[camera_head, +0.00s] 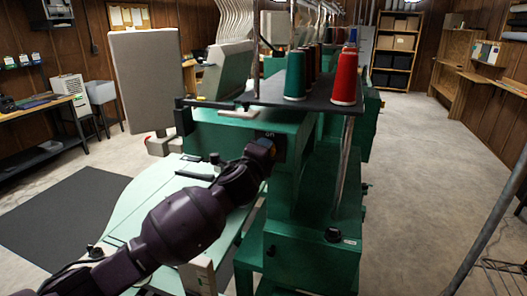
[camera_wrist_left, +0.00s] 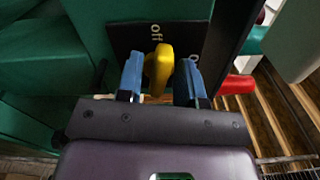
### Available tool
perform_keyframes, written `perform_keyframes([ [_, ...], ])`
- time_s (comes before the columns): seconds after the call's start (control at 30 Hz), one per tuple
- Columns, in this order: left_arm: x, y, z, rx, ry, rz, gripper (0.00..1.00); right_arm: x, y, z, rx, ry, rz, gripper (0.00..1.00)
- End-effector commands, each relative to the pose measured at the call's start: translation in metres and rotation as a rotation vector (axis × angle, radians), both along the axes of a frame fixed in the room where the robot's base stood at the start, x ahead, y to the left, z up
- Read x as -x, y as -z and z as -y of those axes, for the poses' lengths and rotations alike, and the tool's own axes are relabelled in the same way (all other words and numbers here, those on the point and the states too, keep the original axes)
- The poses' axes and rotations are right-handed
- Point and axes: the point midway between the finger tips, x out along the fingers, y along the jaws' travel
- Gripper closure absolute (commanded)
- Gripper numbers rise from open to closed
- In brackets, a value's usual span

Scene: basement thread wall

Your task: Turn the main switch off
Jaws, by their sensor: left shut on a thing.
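The main switch is a yellow handle (camera_wrist_left: 158,68) on a dark plate (camera_wrist_left: 190,35) fixed to the green machine (camera_head: 318,240). The plate carries an "off" label by the handle's upper end in the left wrist view and an "on" label lower right, partly behind a finger. My left gripper (camera_wrist_left: 160,80) has its blue fingers on either side of the handle and is shut on it. In the head view my left gripper (camera_head: 264,150) is at the plate on the machine's near face, and the handle is hidden there. My right gripper is not in view.
Green (camera_head: 295,75) and red (camera_head: 345,78) thread cones stand on a dark shelf above the switch. A pale green table (camera_head: 150,205) lies under my left arm. A grey metal post (camera_head: 490,235) stands at the right. Concrete floor is clear right of the machine.

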Motion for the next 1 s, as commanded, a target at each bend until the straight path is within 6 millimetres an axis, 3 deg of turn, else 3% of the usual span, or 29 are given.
perform_keyframes([
  [0.4,0.0001,0.0023,0.0,0.191,0.0,-0.063,0.9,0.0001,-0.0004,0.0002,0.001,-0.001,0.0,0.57],
  [0.97,0.0002,0.0027,0.0002,0.22,0.001,-0.073,0.9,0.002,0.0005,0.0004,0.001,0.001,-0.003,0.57],
  [1.0,0.0002,0.0027,0.0002,0.22,0.001,-0.073,0.64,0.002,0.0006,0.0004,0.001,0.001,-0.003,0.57],
])
